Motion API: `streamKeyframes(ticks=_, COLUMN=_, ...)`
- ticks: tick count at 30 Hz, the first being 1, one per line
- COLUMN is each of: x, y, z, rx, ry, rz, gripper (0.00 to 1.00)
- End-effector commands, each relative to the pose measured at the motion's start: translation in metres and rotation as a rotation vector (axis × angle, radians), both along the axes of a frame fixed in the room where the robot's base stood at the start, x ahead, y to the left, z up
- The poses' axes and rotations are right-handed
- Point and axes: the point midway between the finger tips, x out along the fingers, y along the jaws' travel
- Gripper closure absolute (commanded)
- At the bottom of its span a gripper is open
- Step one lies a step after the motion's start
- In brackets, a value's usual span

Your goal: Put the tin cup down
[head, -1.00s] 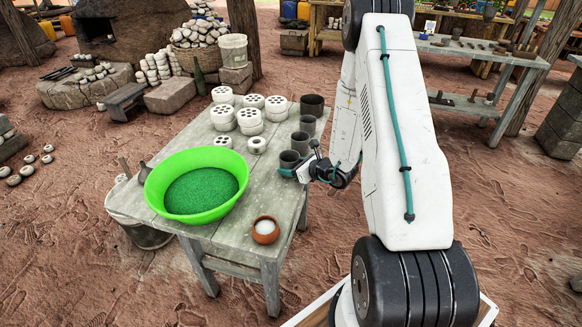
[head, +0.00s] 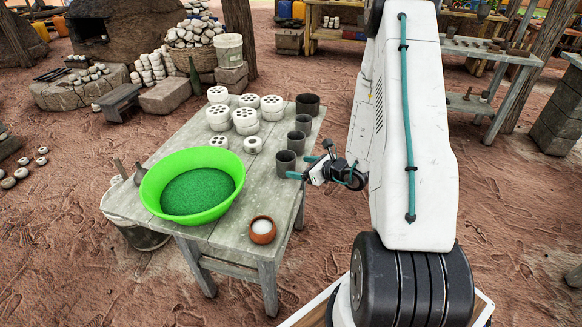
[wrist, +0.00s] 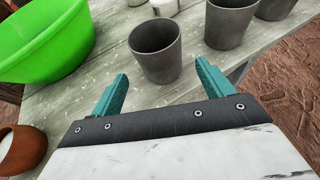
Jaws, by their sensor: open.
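Several dark grey tin cups stand upright in a row along the right edge of the wooden table (head: 228,222). The nearest tin cup (head: 285,162) stands on the tabletop just beyond my gripper (head: 304,167). In the wrist view this cup (wrist: 157,52) stands upright, ahead of my gripper (wrist: 158,88) and between the lines of its two teal fingers. The fingers are apart and empty, and the cup looks clear of them. A second tin cup (wrist: 228,22) stands to its right in the wrist view.
A green basin (head: 150,190) of green grains fills the table's left side. A clay bowl (head: 262,230) sits at the near corner. White perforated pieces (head: 245,117) and a wider dark pot (head: 308,104) stand at the back. Bare tabletop lies between basin and cups.

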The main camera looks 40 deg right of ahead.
Motion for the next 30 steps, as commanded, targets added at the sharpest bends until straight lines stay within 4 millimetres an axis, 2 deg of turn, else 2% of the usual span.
streamKeyframes(ticks=3, x=-0.022, y=-0.007, z=0.010, rx=0.000, ry=-0.001, rz=-0.004, gripper=0.21)
streamKeyframes(ticks=7, x=-0.039, y=-0.011, z=0.017, rx=0.000, ry=-0.001, rz=-0.002, gripper=0.21)
streamKeyframes(ticks=11, x=-0.046, y=-0.012, z=0.023, rx=-0.004, ry=-0.004, rz=0.008, gripper=0.21)
streamKeyframes(ticks=14, x=-0.042, y=0.002, z=0.040, rx=-0.031, ry=-0.028, rz=0.077, gripper=0.21)
streamKeyframes(ticks=17, x=-0.033, y=0.034, z=0.077, rx=-0.092, ry=-0.078, rz=0.238, gripper=0.21)
streamKeyframes(ticks=20, x=-0.032, y=0.083, z=0.123, rx=-0.187, ry=-0.144, rz=0.471, gripper=0.21)
streamKeyframes(ticks=22, x=-0.040, y=0.119, z=0.153, rx=-0.263, ry=-0.187, rz=0.647, gripper=0.21)
streamKeyframes(ticks=27, x=-0.080, y=0.193, z=0.210, rx=-0.463, ry=-0.273, rz=1.058, gripper=0.21)
streamKeyframes(ticks=30, x=-0.114, y=0.225, z=0.233, rx=-0.595, ry=-0.311, rz=1.290, gripper=0.21)
